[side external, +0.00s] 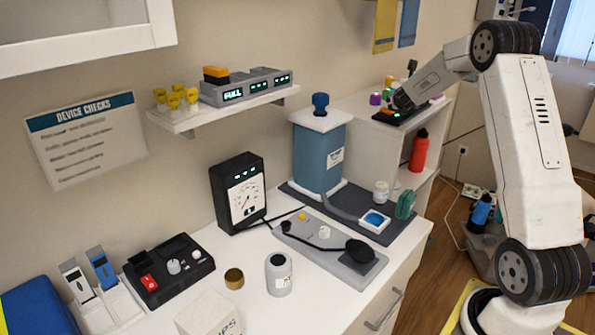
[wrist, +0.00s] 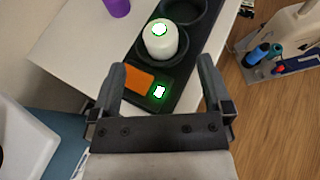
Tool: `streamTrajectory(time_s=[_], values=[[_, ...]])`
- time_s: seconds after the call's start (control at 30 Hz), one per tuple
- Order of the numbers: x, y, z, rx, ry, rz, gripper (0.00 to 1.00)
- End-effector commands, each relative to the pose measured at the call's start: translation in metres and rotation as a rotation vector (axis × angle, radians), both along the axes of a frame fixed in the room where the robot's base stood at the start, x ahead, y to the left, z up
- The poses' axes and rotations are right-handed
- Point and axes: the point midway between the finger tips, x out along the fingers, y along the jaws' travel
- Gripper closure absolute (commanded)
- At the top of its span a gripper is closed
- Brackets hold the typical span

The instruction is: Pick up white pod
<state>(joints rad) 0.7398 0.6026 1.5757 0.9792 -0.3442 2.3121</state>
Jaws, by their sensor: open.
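The white pod (wrist: 161,44) is a short white cylinder with a glowing green-white spot on top. It sits upright in a round well of a black holder (wrist: 189,79) in the wrist view. My gripper (wrist: 163,78) is open, with its two fingers apart and nothing between them at the tips; the pod lies just beyond the fingertips. In the side view my gripper (side external: 401,98) is at the black holder (side external: 414,114) on top of the white shelf unit, and I cannot make out the pod there.
An orange block (wrist: 138,80) and a small glowing display (wrist: 159,92) lie on the holder near my fingers. Behind the pod is an empty well (wrist: 184,10). A purple item (wrist: 117,6) stands to the left. The shelf top (wrist: 75,42) is otherwise clear there.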

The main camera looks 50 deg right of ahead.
Motion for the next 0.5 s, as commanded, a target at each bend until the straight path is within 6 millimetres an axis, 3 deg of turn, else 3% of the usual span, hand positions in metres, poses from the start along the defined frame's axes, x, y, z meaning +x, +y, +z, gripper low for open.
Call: streamTrajectory(time_s=[0.5], values=[[0.006,-0.012,-0.006,0.001,0.0,0.0,0.0]])
